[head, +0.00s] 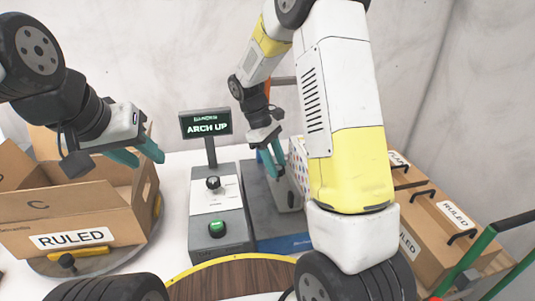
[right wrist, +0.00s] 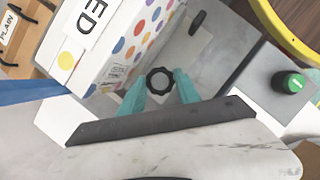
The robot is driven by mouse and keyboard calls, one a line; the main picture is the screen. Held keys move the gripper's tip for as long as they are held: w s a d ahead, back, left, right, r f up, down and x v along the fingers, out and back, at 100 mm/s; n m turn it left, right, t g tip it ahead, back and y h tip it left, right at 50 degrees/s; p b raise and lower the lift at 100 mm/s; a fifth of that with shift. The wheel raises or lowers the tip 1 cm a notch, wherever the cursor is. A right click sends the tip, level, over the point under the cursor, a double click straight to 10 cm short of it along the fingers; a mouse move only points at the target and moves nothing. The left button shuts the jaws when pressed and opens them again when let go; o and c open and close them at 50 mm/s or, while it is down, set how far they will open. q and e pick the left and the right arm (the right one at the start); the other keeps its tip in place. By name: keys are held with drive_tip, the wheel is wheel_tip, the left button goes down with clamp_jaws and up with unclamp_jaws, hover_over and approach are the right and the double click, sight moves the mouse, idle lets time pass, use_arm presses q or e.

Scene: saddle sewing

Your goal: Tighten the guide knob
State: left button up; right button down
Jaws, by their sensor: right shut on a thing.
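The guide knob (right wrist: 160,81) is a black, scalloped round knob, seen in the right wrist view. The teal fingertips of my right gripper (right wrist: 162,88) are on either side of it, shut on it. In the head view my right gripper (head: 271,160) points down over the grey and blue machine (head: 262,205), and the knob is hidden there. My left gripper (head: 138,156) is empty, its teal fingers apart, above the open cardboard box at the left.
A dotted white block (right wrist: 132,42) stands beside the knob. A console with a black dial (head: 213,184), green button (head: 217,228) and "ARCH UP" display (head: 206,123) is left of the machine. Cardboard boxes marked "RULED" stand at left (head: 100,215) and right (head: 440,225).

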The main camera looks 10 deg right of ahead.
drive_tip(key=c, duration=0.9)
unclamp_jaws()
drive_tip(key=shift+o, duration=0.2)
drive_tip(key=shift+r, duration=0.1)
drive_tip(key=v, duration=0.7)
drive_tip(key=shift+r, duration=0.35)
drive_tip(key=shift+w, duration=0.1)
